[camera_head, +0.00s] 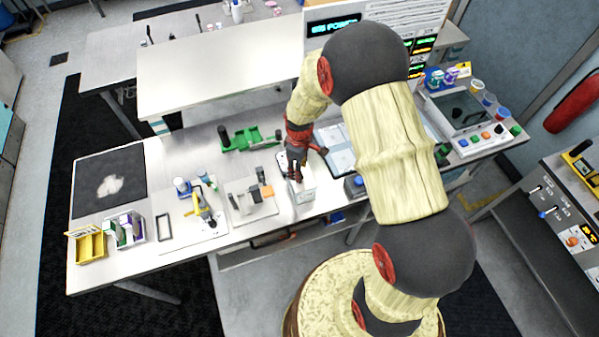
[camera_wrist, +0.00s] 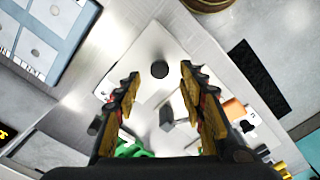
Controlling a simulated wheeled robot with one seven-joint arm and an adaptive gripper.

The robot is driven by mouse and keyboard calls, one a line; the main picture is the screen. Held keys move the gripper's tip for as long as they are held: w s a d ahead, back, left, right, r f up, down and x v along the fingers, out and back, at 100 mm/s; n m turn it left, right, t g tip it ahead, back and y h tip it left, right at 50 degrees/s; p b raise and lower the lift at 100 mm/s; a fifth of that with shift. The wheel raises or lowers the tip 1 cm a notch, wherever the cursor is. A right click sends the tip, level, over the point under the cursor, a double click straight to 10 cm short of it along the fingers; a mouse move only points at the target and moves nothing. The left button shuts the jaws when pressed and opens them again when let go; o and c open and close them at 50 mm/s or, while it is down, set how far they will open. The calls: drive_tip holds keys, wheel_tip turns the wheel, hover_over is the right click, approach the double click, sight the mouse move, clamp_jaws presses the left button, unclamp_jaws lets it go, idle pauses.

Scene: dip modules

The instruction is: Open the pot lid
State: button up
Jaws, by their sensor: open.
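The pot (camera_head: 304,192) is a pale grey, box-like vessel standing on the white bench, partly hidden by my gripper in the head view. Its lid (camera_wrist: 158,48) fills the middle of the wrist view as a light square plate with a round black knob (camera_wrist: 159,69). My gripper (camera_head: 297,172) is over the pot, pointing down. In the wrist view my gripper (camera_wrist: 160,74) is open, with one finger on each side of the knob and a visible gap to both. The height of the fingertips relative to the knob is hard to tell.
A fixture with an orange block (camera_head: 266,191) stands left of the pot, and a green device (camera_head: 250,140) lies behind it. A flat panel (camera_head: 337,149) is to the right. Yellow and white bins (camera_head: 88,246) stand at the far left. Bench space in front of the pot is narrow.

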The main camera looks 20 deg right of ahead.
drive_tip(key=shift+f, duration=1.7)
drive_tip(key=shift+c, duration=0.5)
clamp_jaws()
